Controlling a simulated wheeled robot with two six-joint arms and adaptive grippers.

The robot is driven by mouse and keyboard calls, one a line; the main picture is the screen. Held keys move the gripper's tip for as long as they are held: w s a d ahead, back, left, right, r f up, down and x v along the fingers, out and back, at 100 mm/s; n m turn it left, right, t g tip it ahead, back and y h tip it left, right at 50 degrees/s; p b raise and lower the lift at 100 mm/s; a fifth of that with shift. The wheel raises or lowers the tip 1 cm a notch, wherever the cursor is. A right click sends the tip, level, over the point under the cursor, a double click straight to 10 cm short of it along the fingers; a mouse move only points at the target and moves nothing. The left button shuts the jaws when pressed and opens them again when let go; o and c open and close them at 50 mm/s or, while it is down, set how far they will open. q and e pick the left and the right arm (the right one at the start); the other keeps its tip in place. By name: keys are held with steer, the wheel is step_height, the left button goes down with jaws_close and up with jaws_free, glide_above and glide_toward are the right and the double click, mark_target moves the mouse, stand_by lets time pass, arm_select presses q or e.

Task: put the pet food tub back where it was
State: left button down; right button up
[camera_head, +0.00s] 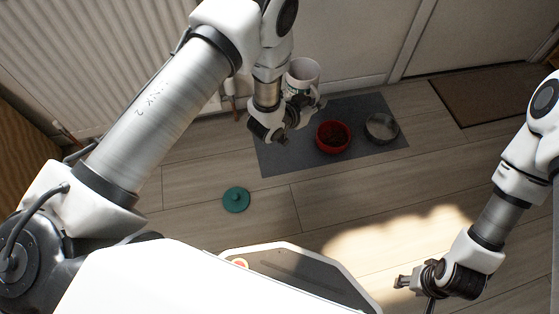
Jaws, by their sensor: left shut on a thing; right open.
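The pet food tub (302,73) is a pale, open-topped cylinder in the upper middle of the head view. My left gripper (303,104) is shut on it, with the tub upright or nearly so over the back edge of the grey mat. I cannot tell how high it is held. The gripper hides the tub's lower part. A round green lid with a knob (236,199) lies on the floor, left of the mat. My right gripper (408,283) is open and empty at the lower right, far from the tub.
A red bowl (333,149) with brown food and a metal bowl (382,128) stand on the grey mat (280,160). A radiator (90,50) and white door are behind. A brown doormat (500,95) lies at the right.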

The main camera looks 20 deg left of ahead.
arm_select(q)
steer(key=s+d+f+m+g+h, duration=0.1)
steer(key=s+d+f+m+h, duration=0.1)
steer(key=s+f, duration=0.9)
steer(key=s+d+f+m+h, duration=0.1)
steer(key=s+d+f, duration=0.2)
steer(key=s+f, duration=0.75)
steer(key=shift+g, duration=0.3)
steer(key=w+a+f+b, duration=0.2)
steer(key=w+a, duration=0.1)
steer(key=w, duration=0.1)
steer(key=w+a+f+b, duration=0.2)
steer(key=w+a+b, duration=0.1)
steer(key=w+a, duration=0.1)
steer(key=w+a+f+b, duration=0.2)
steer(key=w+a+b, duration=0.1)
steer(key=w, duration=0.3)
steer(key=shift+w+a, duration=0.2)
steer(key=shift+a, duration=0.3)
step_height(320, 180, down, 3)
steer(key=shift+r+b, duration=0.1)
steer(key=shift+b, duration=1)
steer(key=shift+r, duration=0.2)
steer(key=shift+f, duration=0.25)
steer(key=c, duration=1.2)
jaws_free()
steer(key=shift+r, duration=0.1)
steer(key=shift+c, duration=0.2)
